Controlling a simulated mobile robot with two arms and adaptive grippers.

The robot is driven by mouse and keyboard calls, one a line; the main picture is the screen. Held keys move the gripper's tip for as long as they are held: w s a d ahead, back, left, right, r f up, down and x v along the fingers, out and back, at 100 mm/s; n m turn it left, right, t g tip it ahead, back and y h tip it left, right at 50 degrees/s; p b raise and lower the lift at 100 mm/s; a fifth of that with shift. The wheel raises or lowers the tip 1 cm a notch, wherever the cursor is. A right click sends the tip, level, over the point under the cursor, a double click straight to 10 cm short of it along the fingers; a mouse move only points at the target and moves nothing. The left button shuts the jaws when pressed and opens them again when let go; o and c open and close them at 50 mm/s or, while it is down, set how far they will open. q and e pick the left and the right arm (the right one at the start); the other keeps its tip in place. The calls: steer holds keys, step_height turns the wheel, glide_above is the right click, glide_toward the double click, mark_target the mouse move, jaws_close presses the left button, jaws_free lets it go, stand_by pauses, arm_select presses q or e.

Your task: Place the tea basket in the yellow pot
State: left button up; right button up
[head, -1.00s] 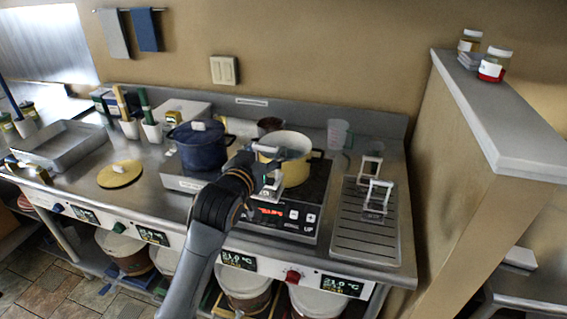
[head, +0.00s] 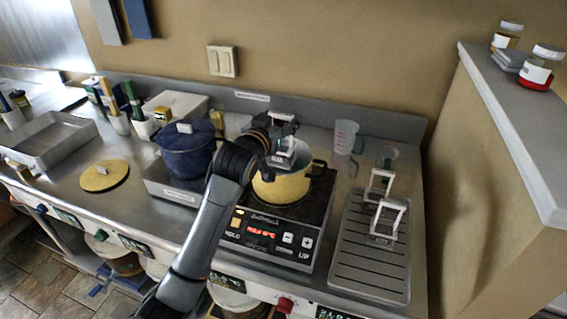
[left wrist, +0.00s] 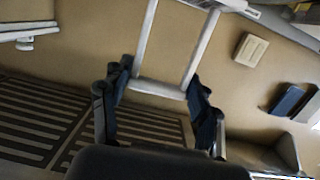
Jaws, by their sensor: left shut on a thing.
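The yellow pot (head: 282,190) stands without a lid on the black cooktop, its dark handle pointing right. My left gripper (head: 282,148) is over the pot's mouth and hides part of its rim. In the left wrist view, the gripper (left wrist: 160,100) is shut on the pale frame-shaped handle of the tea basket (left wrist: 160,88); the handle's two sides run upward out of the picture. The basket's lower part is hard to make out in the head view, so I cannot tell how far it is inside the pot. My right gripper is not in view.
A blue pot (head: 187,158) stands left of the yellow pot. A yellow lid (head: 104,176) lies further left. Two more pale-handled frames (head: 388,220) stand at the slotted drip tray (head: 362,270) on the right. A measuring cup (head: 346,137) stands behind.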

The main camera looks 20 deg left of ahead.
arm_select(q)
steer(key=f, duration=0.3)
steer(key=shift+s+f+p, duration=0.25)
steer(key=shift+f+p, duration=0.05)
steer(key=shift+p, duration=0.05)
step_height(320, 180, down, 4)
steer(key=shift+w+r+p, duration=0.15)
steer(key=shift+r+p, duration=0.1)
steer(key=shift+p, duration=0.05)
steer(key=shift+f, duration=0.4)
steer(key=o, duration=1.6)
steer(key=shift+o, duration=0.2)
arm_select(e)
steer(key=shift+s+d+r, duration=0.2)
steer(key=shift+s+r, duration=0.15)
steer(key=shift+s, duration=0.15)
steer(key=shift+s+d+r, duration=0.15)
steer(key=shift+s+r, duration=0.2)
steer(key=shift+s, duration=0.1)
arm_select(q)
steer(key=s+r+b, duration=0.2)
steer(key=s, duration=1)
steer(key=shift+a, duration=0.35)
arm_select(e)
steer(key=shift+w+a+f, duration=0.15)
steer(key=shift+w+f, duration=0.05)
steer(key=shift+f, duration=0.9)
